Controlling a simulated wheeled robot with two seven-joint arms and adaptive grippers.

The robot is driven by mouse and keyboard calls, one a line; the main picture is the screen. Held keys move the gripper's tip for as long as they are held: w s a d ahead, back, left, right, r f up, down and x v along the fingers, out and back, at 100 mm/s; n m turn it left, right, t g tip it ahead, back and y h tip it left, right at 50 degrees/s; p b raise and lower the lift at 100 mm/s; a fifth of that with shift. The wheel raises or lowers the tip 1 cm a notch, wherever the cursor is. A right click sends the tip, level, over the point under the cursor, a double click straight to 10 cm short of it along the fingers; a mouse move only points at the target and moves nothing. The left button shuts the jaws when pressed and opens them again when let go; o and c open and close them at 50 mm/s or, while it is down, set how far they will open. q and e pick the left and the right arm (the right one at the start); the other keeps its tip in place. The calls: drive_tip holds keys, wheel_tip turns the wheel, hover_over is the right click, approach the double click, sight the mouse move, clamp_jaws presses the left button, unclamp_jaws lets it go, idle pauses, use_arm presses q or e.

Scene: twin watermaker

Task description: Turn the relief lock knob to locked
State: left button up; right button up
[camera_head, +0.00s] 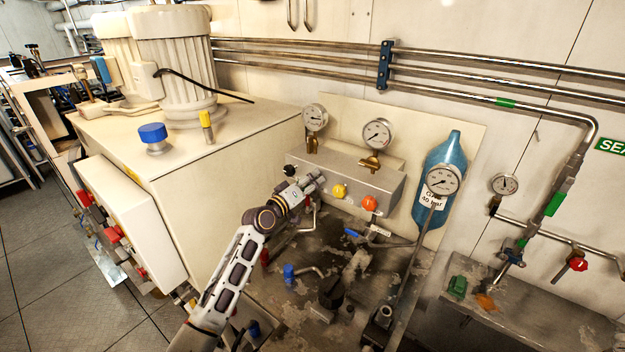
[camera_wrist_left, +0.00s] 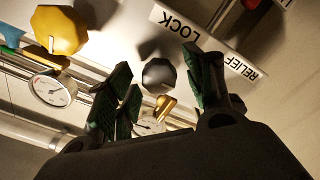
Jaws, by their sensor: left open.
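In the left wrist view a dark grey, many-sided knob (camera_wrist_left: 160,75) sits beside a white label (camera_wrist_left: 208,42) reading RELIEF LOCK, which appears upside down. In the head view my left gripper (camera_head: 316,180) is at the front of the grey control box (camera_head: 385,186). A black knob (camera_head: 289,170) shows just left of it; I cannot tell whether it is the same knob. My right gripper is not in view.
A yellow knob (camera_head: 340,190) is close on the gripper's right, with an orange-red knob (camera_head: 370,203) beyond. Gauges (camera_head: 378,133) stand above the box. A blue bottle (camera_head: 436,160) is to the right. Pipes and a blue-handled valve (camera_head: 354,233) lie below.

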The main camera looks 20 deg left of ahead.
use_arm(q)
drive_tip(key=shift+w+d, duration=0.2)
drive_tip(key=shift+w, duration=0.4)
drive_tip(key=c, duration=1)
drive_tip(key=shift+c, duration=0.2)
